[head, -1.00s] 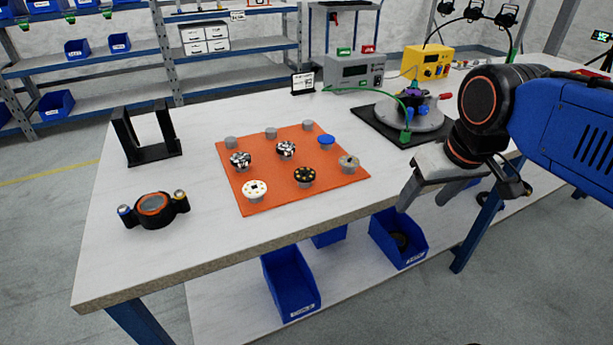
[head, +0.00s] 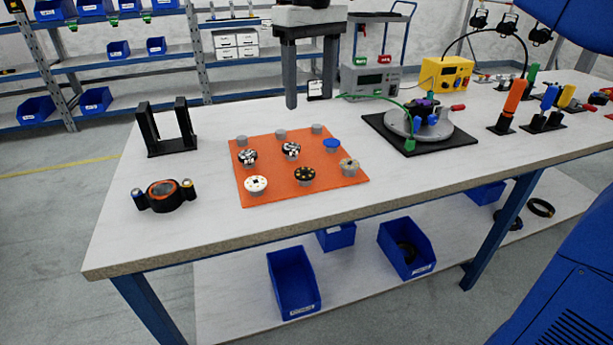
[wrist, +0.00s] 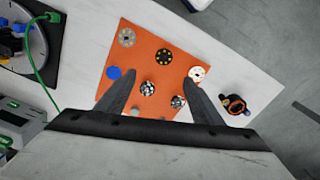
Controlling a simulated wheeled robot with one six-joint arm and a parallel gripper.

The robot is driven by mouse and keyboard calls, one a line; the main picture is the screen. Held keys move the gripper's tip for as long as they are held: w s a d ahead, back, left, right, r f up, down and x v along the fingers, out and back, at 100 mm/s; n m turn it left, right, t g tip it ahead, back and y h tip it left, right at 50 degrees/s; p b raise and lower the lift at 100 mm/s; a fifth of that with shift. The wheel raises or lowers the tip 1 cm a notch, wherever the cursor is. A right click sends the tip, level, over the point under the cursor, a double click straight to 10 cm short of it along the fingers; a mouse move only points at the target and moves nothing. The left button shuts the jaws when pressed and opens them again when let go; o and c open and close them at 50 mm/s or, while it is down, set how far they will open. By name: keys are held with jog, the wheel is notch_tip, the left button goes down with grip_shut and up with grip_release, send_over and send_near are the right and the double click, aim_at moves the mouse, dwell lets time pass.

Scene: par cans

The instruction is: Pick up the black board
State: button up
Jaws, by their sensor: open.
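The black board (head: 305,174) is a small round disc with gold dots. It sits on a short grey post at the front middle of the orange mat (head: 240,190). It also shows in the wrist view (wrist: 164,56), beyond the fingertips and roughly midway between them. My gripper (head: 309,100) is open and empty. It points down and appears raised above the table, towards the back of the mat in the head view. In the wrist view the gripper (wrist: 160,76) has its fingers spread over the mat, apart from the black board.
Close to the black board stand a white board (head: 256,184), a grey-tan board (head: 349,166), a blue disc (head: 332,144) and two black-and-white boards (head: 291,150). Bare grey posts line the mat's back. A black stand (head: 168,147) and a turntable fixture (head: 432,130) flank the mat.

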send_over(305, 171)
jog(key=f, duration=1.1)
jog(key=shift+w+f, duration=0.35)
jog(key=shift+f, duration=0.05)
jog(key=shift+s+f, duration=0.15)
jog(key=shift+f, duration=1.2)
jog(key=shift+s+f, duration=0.1)
jog(key=shift+f, duration=1.2)
jog(key=c, duration=1.1)
